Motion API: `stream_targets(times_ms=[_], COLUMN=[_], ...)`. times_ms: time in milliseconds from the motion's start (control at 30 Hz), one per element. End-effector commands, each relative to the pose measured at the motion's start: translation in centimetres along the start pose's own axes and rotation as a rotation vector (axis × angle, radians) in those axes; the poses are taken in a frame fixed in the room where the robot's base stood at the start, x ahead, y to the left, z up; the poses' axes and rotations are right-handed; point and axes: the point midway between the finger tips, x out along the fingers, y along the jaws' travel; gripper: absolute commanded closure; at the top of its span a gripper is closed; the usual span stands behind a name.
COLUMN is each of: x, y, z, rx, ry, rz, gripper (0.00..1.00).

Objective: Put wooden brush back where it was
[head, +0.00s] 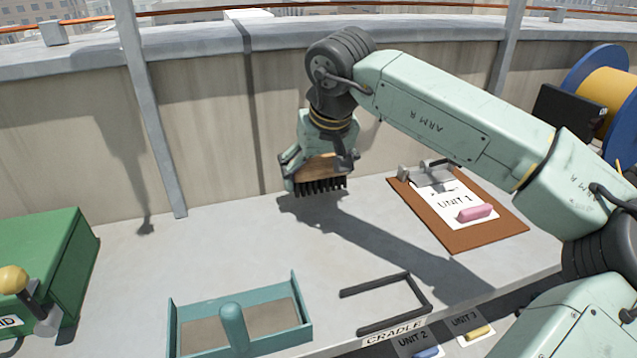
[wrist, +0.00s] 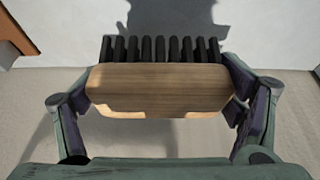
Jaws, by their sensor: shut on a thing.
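The wooden brush (head: 321,171) has a tan wooden block and a row of dark bristles. My gripper (head: 320,168) is shut on it and holds it above the grey bench, bristles down, near the back wall. In the wrist view the wooden brush (wrist: 160,88) spans between my two fingers, one at each end of the block, with the bristles on the far side. A black U-shaped bracket (head: 385,302) labelled CRADLE lies on the bench's front part, open to the left, with bare bench inside it.
A clipboard (head: 487,231) with a UNIT 1 sheet and pink block lies at right. A teal tray (head: 297,310) with an upright post stands at front left. A green box (head: 60,258) is far left. Tags UNIT 2 and UNIT 3 are at front. The bench middle is clear.

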Motion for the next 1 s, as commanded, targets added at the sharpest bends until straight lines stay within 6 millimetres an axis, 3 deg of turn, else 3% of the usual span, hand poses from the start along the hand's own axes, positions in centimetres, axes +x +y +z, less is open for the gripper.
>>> stream_targets(times_ms=[33, 233, 633, 667, 833, 1000], x=[0.2, 3.1, 3.9, 3.8, 3.8, 3.7], y=[0.2, 0.1, 0.1, 0.1, 0.1, 0.1], z=[-0.7, 0.8, 1.1, 1.1, 1.1, 1.1], rx=[0.001, 0.000, 0.001, 0.001, 0.001, 0.001], ry=[-0.001, 0.000, 0.001, 0.001, 0.000, 0.000], rz=[-0.001, -0.001, 0.000, 0.000, 0.000, 0.000], gripper=[0.40, 0.40, 0.40, 0.12, 0.01, 0.00])
